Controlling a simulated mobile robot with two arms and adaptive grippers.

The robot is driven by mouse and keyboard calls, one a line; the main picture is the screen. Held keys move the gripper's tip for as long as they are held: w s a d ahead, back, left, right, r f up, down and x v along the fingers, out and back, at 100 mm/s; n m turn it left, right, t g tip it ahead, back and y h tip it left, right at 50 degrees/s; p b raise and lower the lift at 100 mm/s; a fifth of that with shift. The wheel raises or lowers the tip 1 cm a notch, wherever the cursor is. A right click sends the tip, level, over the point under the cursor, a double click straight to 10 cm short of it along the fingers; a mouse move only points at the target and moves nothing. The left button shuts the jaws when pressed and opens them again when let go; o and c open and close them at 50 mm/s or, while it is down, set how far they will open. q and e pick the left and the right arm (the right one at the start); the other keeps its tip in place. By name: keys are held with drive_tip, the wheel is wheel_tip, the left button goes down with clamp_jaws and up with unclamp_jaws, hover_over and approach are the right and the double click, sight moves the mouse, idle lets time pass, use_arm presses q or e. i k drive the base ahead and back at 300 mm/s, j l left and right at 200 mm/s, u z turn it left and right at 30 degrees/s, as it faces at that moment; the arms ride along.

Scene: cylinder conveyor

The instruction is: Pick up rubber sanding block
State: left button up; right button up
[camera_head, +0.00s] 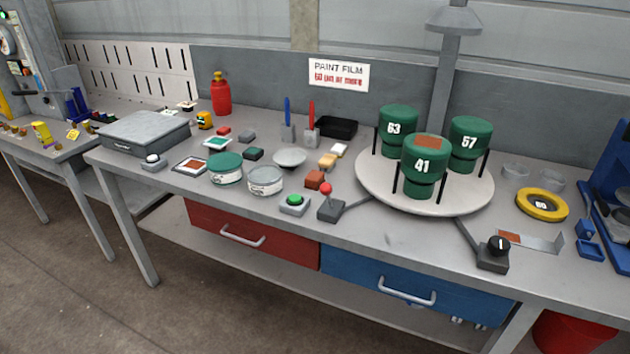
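Several small blocks lie on the grey workbench (390,240), and I cannot tell for sure which is the rubber sanding block. A reddish-brown block (315,180) lies near the middle, behind the green button box. A dark green block (253,154) and a small grey block (247,136) lie farther left, and a red block (223,131) is beside the grey one. A tan block (328,161) lies behind the reddish-brown one, with a pale block (338,149) behind it. Neither of my grippers is in view.
A round white turntable (370,190) holds green cylinders marked 63, 41 and 57. A red-knobbed lever (328,205) and a green button box (294,204) stand near the front edge. Round tins (265,181), a white dish (289,158) and a black tray (336,127) surround the blocks.

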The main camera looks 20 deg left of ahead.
sight(313, 180)
drive_tip(key=i+u, duration=0.25)
drive_tip(key=u, duration=0.15)
drive_tip(key=i+l+u, duration=0.1)
drive_tip(key=i+u, duration=0.15)
drive_tip(key=u, duration=0.15)
drive_tip(key=i+l+u, duration=0.15)
drive_tip(key=u, duration=0.25)
drive_tip(key=i, duration=0.1)
